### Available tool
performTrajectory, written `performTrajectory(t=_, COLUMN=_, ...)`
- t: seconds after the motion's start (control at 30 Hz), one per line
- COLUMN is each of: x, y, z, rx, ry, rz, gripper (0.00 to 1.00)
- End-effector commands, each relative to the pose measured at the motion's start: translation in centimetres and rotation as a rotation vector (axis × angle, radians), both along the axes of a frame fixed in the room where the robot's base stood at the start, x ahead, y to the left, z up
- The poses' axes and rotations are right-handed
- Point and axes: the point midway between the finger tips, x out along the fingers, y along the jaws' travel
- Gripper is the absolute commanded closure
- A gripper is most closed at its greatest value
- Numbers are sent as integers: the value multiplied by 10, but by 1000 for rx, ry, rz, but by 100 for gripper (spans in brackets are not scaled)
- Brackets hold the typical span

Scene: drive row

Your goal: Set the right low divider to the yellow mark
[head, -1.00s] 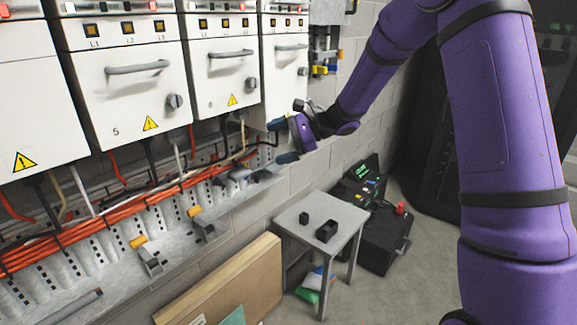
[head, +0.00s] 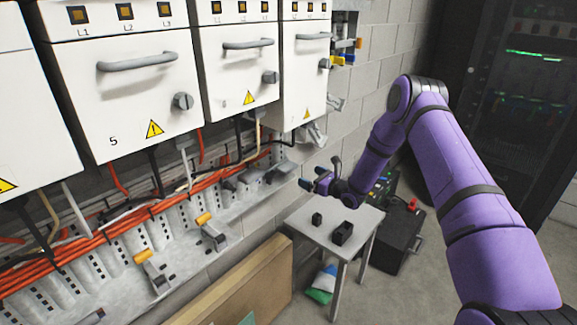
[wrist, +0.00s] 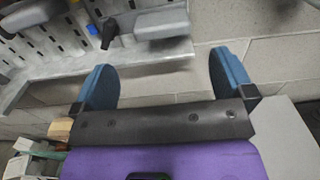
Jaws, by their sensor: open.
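Lever-like metal fittings sit along the low grey channel under the cabinets. Two have orange-yellow tips: a near one (head: 152,272) and a farther one (head: 211,233). Greyer fittings sit at the channel's right end (head: 280,172). I cannot tell for sure which part is the right low divider, and no separate yellow mark is clear. My gripper (head: 321,174) is open and empty, right of the channel's end and above the small table. In the wrist view, my gripper (wrist: 165,80) has its blue fingers apart with nothing between them; a grey fitting (wrist: 163,23) is beyond them.
White cabinets (head: 125,95) with grey handles hang above the channel. Orange cables (head: 130,212) run along it. A grey table (head: 362,228) with small black blocks stands below my gripper. A cardboard-coloured panel (head: 240,290) leans at the front. A black case (head: 395,240) stands behind the table.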

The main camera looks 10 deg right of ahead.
Motion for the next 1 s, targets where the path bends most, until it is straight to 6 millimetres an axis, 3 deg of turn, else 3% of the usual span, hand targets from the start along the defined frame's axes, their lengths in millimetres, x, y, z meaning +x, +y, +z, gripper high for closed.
performTrajectory(t=0.17, x=9, y=6, z=-2, rx=4, ry=0, rz=-5, gripper=0)
performTrajectory(t=0.7, x=77, y=56, z=-2, rx=2, ry=0, rz=-4, gripper=0)
performTrajectory(t=1.0, x=88, y=63, z=-2, rx=2, ry=2, rz=-4, gripper=0)
